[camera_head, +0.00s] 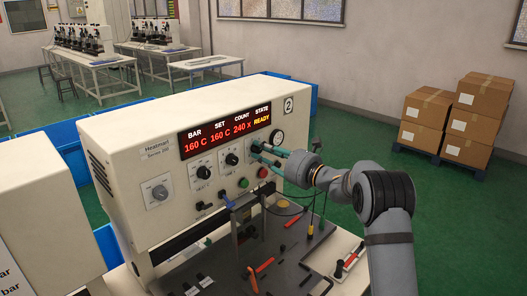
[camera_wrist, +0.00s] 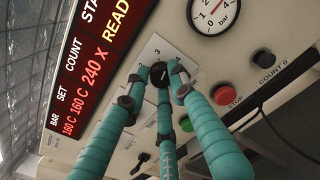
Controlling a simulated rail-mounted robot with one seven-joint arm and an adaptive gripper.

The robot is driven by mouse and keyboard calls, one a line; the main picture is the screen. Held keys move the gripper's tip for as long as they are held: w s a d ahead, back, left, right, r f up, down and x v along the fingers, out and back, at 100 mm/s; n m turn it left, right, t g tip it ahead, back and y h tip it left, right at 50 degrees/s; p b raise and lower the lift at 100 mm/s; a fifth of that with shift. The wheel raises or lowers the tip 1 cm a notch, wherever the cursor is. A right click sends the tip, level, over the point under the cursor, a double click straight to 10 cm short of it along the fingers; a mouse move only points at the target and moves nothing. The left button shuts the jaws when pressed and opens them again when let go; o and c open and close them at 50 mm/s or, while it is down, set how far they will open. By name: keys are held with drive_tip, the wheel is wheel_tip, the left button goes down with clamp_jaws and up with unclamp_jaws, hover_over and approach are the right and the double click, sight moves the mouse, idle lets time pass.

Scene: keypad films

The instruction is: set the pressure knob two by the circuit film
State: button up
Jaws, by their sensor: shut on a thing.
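The pressure knob (camera_wrist: 161,77) is a small dark dial on a white numbered plate (camera_wrist: 152,53) on the front of the cream press (camera_head: 140,130) marked 2. The teal fingers of my gripper (camera_wrist: 159,74) are closed around it in the wrist view. In the head view my gripper (camera_head: 260,153) reaches the panel from the right and hides most of the knob. The pointer's setting is hard to read. A pressure gauge (camera_wrist: 217,9) in bar sits beside it. The red display (camera_head: 225,132) reads 160 C, 160 C, 240 x, READY. I cannot pick out the circuit film.
A red button (camera_wrist: 224,95) and a black count button (camera_wrist: 262,58) are close to my fingers. Red-handled tools (camera_head: 264,265) lie on the dark work surface below. Boxes (camera_head: 474,115) stand at the far right.

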drive_tip(key=shift+w+d+r, duration=0.1)
drive_tip(key=shift+r, duration=0.05)
clamp_jaws()
